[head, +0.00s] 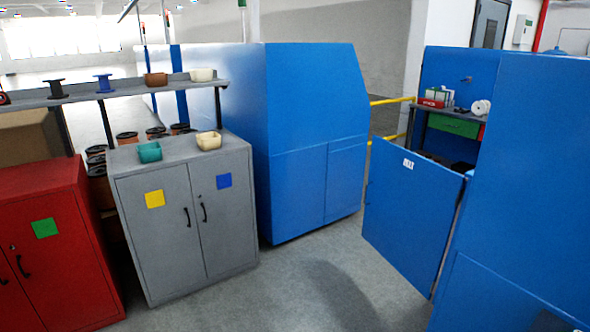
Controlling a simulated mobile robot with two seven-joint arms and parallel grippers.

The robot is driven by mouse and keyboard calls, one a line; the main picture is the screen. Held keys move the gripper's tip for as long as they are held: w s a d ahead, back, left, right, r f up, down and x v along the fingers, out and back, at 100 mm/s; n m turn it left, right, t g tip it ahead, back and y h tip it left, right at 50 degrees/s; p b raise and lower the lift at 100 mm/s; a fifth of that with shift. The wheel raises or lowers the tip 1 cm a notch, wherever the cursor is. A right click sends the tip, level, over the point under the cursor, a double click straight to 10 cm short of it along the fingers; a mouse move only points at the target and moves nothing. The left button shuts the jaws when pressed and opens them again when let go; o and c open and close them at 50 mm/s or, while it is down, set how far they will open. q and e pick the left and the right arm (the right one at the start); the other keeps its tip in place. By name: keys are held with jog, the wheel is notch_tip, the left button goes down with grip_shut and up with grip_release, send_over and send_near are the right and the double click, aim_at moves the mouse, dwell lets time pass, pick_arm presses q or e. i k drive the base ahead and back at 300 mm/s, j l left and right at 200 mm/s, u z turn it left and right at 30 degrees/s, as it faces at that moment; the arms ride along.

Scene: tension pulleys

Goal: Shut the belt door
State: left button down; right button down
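A blue door panel (410,217) with a small white label near its top stands open at the right of the head view. Its right edge meets the big blue machine housing (535,170). Part of the machine's inside shows above and behind the panel. I cannot read the label. Neither of my grippers is in view.
A grey cabinet (190,215) with teal and cream bins on top and a red cabinet (60,250) stand at the left. Another blue machine (310,130) stands in the middle. Grey floor (310,285) is clear between the machines. A yellow rail (390,101) runs behind.

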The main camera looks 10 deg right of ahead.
aim_at(411, 200)
jog(key=i+u, duration=0.3)
jog(key=u, duration=0.15)
jog(key=i+l+u, duration=0.2)
jog(key=u, duration=0.25)
jog(key=i+u, duration=0.15)
jog(key=u, duration=9.75)
